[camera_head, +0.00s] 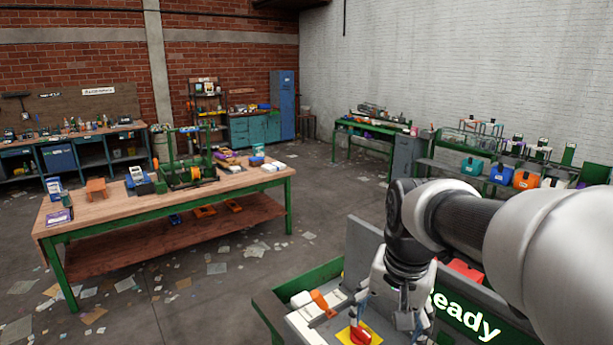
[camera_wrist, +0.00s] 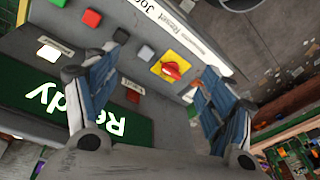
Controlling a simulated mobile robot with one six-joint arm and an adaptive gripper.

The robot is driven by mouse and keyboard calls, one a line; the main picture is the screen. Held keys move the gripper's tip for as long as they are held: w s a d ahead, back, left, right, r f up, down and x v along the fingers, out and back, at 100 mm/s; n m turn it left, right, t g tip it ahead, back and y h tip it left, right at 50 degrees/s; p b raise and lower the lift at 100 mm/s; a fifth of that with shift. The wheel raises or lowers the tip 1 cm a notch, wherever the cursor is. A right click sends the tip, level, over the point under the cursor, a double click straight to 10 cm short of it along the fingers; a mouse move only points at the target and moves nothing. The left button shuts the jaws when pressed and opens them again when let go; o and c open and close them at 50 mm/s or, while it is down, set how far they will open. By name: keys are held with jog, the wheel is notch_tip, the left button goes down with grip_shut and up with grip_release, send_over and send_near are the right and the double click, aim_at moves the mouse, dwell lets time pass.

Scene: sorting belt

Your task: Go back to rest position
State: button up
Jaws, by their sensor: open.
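My gripper (camera_head: 402,318) is at the end of my arm, low on the right in the head view, above a grey control panel. In the wrist view my gripper (camera_wrist: 158,70) has its two blue-lined fingers spread wide, with nothing between them. Beyond the fingers is a red rotary knob on a yellow plate (camera_wrist: 171,67), which also shows at the bottom of the head view (camera_head: 359,335). A green display reading "Ready" (camera_head: 465,316) is beside the gripper, partly hidden by my arm. Whether the fingers touch the panel I cannot tell.
A wooden workbench (camera_head: 130,213) with a green machine stands at left. A shelf with coloured bins (camera_head: 471,166) stands at right. Papers litter the open floor between.

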jog(key=s+f+n+t+b, duration=0.1)
jog(key=s+f, duration=0.3)
jog(key=s, duration=0.5)
jog(key=s+f+n+t+b, duration=0.1)
jog(key=s+f+n+b, duration=0.3)
jog(key=s, duration=0.6)
jog(key=shift+s+f+n+b, duration=0.2)
jog(key=shift+f+n+b, duration=0.1)
jog(key=shift+f+b, duration=0.05)
